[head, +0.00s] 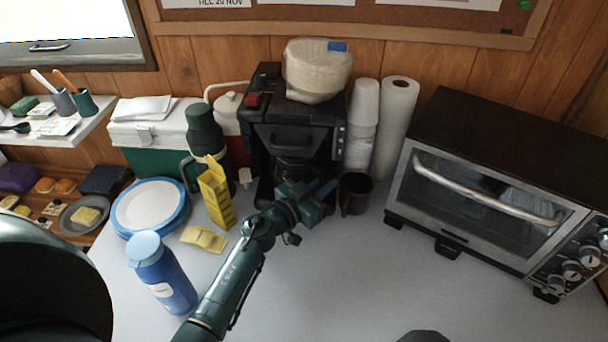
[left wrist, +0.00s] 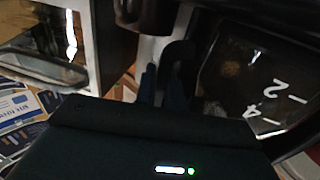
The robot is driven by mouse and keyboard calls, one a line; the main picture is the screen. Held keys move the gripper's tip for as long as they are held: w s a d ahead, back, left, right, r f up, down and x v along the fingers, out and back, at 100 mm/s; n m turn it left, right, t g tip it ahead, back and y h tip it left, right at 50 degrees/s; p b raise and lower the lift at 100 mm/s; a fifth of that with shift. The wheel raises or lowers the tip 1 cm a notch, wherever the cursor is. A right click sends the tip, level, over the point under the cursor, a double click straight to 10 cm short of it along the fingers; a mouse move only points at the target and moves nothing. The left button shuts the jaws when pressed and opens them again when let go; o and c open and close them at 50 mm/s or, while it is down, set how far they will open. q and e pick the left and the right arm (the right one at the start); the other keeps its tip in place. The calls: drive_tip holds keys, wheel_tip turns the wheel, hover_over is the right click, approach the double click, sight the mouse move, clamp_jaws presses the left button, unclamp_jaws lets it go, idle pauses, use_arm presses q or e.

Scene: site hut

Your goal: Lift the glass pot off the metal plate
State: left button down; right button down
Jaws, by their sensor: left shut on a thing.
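The glass pot (head: 290,170) stands inside the black coffee maker (head: 292,128) at the back of the counter, mostly hidden by my gripper and the machine's shadow. In the left wrist view the dark pot (left wrist: 235,75) fills the right side, with white level marks on its glass. My left gripper (head: 306,198) reaches the front of the coffee maker and is shut on the pot's black handle (left wrist: 180,58). The metal plate under the pot is hidden, so I cannot tell whether the pot touches it. My right gripper is not in view.
A dark mug (head: 355,194) stands close right of my left gripper. A toaster oven (head: 480,190) is further right. A yellow carton (head: 216,195), a green flask (head: 204,135) and a blue bottle (head: 162,275) stand left. The front middle of the counter is clear.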

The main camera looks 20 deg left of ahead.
use_arm(q)
drive_tip(key=shift+r, duration=0.2)
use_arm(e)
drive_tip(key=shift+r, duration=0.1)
use_arm(q)
drive_tip(key=shift+r+p, duration=0.7)
drive_tip(key=shift+r, duration=0.05)
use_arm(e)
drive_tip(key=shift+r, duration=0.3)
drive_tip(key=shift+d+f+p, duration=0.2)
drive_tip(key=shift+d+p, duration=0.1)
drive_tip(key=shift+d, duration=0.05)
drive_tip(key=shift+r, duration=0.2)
use_arm(q)
drive_tip(key=s+d, duration=0.2)
drive_tip(key=s, duration=0.6)
drive_tip(key=s+d, duration=0.3)
drive_tip(key=s, duration=0.6)
drive_tip(key=shift+s+p, duration=0.15)
drive_tip(key=shift+p, duration=0.15)
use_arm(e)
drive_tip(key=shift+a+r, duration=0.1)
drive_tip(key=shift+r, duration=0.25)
use_arm(q)
drive_tip(key=shift+r, duration=0.2)
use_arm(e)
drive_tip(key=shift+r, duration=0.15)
